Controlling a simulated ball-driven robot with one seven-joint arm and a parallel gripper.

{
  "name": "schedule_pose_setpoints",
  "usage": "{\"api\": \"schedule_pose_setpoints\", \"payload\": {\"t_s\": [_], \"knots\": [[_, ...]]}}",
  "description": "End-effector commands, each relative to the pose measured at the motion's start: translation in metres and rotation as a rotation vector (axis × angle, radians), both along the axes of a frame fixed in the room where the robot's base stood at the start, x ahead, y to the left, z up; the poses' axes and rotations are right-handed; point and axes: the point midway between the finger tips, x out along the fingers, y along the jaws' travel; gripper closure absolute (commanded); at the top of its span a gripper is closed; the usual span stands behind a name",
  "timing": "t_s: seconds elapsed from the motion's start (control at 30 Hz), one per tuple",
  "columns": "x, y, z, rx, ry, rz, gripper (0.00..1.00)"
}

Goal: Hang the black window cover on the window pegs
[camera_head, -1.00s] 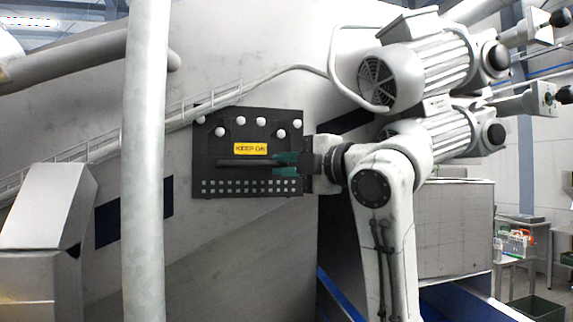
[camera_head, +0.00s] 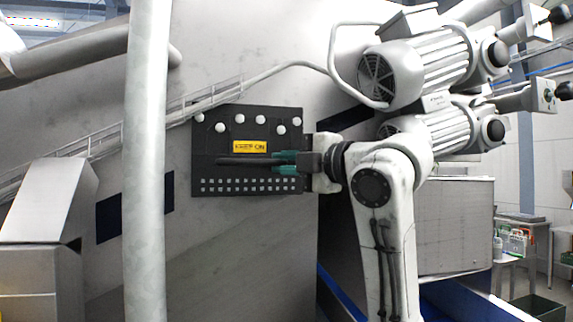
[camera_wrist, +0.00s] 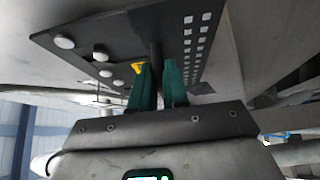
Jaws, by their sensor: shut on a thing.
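The black window cover (camera_head: 215,176) is a flat dark plate with a yellow label and rows of pale squares along its lower part. It is against the pale machine wall. Several white round pegs (camera_head: 239,118) show in front of its upper part; whether they pass through the plate is not clear. The window behind is hidden. My gripper (camera_head: 279,162) has green fingers shut on the dark bar handle of the cover, at its right end. In the wrist view the fingers (camera_wrist: 158,84) clasp the handle, with the cover (camera_wrist: 120,35) beyond and pegs (camera_wrist: 65,41) at left.
A pale vertical pole (camera_head: 146,160) stands left of the cover. Motors (camera_head: 425,65) jut out above my arm at right. A thin rail and pipe slope behind the cover's upper left. A dark rectangle (camera_head: 107,220) is on the wall at left. Bare wall lies below the cover.

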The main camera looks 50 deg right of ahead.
Motion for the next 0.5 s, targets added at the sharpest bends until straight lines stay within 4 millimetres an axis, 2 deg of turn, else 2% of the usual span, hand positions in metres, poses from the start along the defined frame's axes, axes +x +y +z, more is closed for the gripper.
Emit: {"api": "schedule_pose_setpoints", "payload": {"t_s": [0.03, 0.5], "knots": [[0.001, -0.006, -0.015, 0.015, 0.011, -0.005, 1.00], [0.001, -0.009, -0.030, 0.018, 0.008, -0.010, 1.00]]}}
